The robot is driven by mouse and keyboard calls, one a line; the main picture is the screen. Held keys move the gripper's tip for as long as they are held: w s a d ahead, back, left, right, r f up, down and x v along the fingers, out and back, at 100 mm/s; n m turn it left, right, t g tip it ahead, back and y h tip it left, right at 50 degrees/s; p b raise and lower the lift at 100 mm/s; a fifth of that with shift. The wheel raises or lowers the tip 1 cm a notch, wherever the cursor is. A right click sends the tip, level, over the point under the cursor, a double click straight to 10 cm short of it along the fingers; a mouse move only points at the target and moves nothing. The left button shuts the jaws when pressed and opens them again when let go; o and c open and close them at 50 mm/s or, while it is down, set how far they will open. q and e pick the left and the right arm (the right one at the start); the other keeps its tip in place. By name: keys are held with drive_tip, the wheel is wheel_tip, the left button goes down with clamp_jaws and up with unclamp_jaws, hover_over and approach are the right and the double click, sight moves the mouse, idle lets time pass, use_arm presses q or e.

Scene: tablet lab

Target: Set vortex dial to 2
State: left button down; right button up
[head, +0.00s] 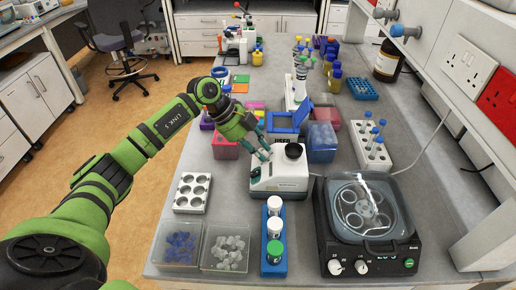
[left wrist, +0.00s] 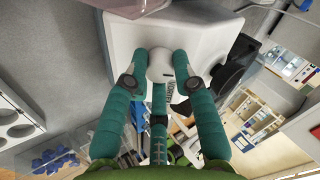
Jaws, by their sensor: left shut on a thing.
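The vortex mixer (head: 284,180) is a white box with a black cup (head: 294,150) on top, standing on the grey bench. My left gripper (head: 263,156) reaches down to its left top side. In the left wrist view the white dial (left wrist: 160,64), with a small dark mark on its face, sits between the fingertips of my left gripper (left wrist: 161,78). The fingers are shut on the dial from both sides. The white mixer body (left wrist: 123,42) lies behind it. The dial's number scale cannot be read. My right gripper is not in view.
A blue rack (head: 273,262) with capped tubes stands in front of the mixer. A hotplate-like device (head: 368,262) with a clear lidded tub is at the right. A white six-hole rack (head: 192,193) and open boxes of caps (head: 226,265) lie left. Coloured boxes crowd behind.

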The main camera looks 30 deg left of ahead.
use_arm(q)
drive_tip(key=shift+d+f+m+b, duration=0.1)
drive_tip(key=shift+f+m+b, duration=0.05)
drive_tip(key=shift+m+b, duration=0.4)
drive_tip(key=shift+f+m+b, duration=0.1)
drive_tip(key=shift+m+b, duration=0.65)
drive_tip(key=shift+m, duration=0.4)
drive_tip(key=m+b, duration=0.3)
drive_tip(key=m, duration=0.1)
drive_tip(key=shift+s, duration=0.1)
drive_tip(key=shift+s+m+b, duration=0.1)
drive_tip(key=shift+m+b, duration=1.3)
drive_tip(key=shift+m, duration=0.7)
drive_tip(key=c, duration=1)
unclamp_jaws()
drive_tip(key=shift+r, duration=0.2)
